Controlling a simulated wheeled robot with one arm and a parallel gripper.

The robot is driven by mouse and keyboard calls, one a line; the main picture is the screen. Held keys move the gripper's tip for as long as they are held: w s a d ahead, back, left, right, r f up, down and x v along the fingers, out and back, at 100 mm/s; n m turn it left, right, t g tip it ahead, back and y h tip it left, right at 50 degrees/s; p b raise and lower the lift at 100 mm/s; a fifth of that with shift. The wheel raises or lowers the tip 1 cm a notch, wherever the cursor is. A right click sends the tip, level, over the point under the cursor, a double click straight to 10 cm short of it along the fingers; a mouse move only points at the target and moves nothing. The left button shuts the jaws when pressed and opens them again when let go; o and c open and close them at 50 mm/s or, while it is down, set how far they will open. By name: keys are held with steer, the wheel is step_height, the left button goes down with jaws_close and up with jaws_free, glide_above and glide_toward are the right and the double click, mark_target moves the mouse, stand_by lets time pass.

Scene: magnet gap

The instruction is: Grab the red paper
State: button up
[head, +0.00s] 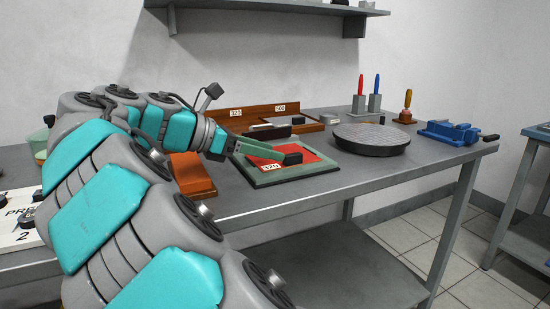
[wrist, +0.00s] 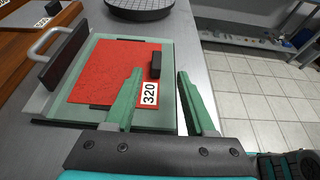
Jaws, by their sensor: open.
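My gripper (wrist: 158,72) is open and empty. In the wrist view its left green finger overlaps the paper and label; its right finger is over the bench edge, right of the tray. I cannot tell the fingertips' height above the paper.
A black block with a metal handle (wrist: 60,45) stands at the tray's left. A round dark plate (head: 372,139) lies to the right, with a blue vise (head: 449,132) farther right. Wooden holders labelled 320 and 500 (head: 262,118) stand behind. Bare bench lies in front of the round plate.

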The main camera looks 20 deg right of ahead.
mark_target(293, 154)
steer(key=shift+x, duration=0.95)
steer(key=x, duration=0.6)
steer(key=shift+w+r, duration=0.2)
steer(key=shift+w, duration=0.05)
jaws_close()
